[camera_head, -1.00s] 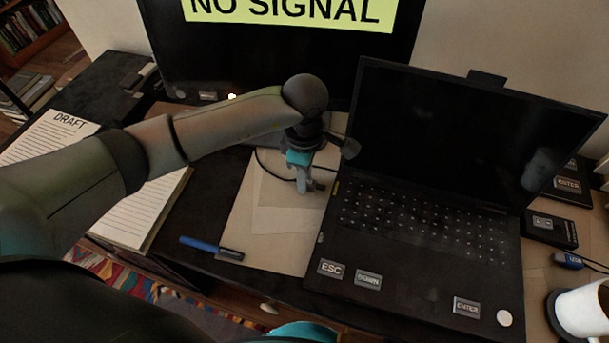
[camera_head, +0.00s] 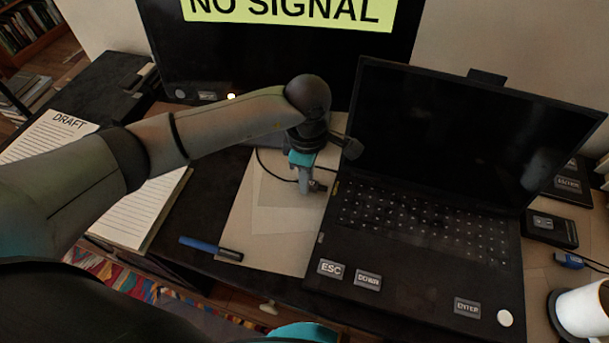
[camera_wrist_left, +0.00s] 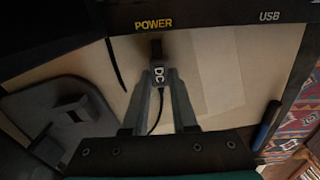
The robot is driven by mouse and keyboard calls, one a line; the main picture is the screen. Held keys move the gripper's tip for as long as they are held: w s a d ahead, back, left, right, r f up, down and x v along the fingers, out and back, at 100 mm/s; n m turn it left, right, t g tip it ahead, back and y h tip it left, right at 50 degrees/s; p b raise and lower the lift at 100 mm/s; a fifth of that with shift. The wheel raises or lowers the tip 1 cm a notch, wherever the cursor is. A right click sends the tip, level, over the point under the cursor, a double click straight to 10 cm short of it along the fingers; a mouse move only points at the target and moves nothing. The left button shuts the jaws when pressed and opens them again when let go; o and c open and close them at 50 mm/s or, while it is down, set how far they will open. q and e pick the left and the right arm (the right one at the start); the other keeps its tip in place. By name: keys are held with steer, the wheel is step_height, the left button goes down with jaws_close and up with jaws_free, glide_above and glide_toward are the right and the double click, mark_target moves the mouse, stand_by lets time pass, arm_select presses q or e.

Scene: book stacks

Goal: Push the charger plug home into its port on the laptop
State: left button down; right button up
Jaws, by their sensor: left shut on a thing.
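The open laptop (camera_head: 415,262) stands on the desk, its left side edge facing my left gripper. In the left wrist view that laptop edge (camera_wrist_left: 210,17) runs across the top, with a yellow POWER label and a white USB label. My left gripper (camera_head: 308,186) is shut on the charger plug (camera_wrist_left: 158,75), a dark block marked DC. The port opening is hidden, so I cannot tell how deep the tip sits. My right gripper is out of view.
The black cable (camera_wrist_left: 156,118) trails back from the plug between the fingers. Flat papers (camera_head: 265,235) lie under my left gripper, with a blue pen (camera_head: 211,248) near the front edge. A notepad (camera_head: 140,215) lies left, a monitor (camera_head: 250,50) stands behind, and a white mug (camera_head: 583,312) sits right.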

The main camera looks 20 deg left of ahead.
arm_select(q)
steer(key=shift+d+b, duration=0.3)
steer(key=shift+d, duration=1.1)
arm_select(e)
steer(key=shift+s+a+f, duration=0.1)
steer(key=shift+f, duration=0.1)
arm_select(q)
steer(key=c, duration=0.6)
jaws_free()
steer(key=shift+s, duration=0.1)
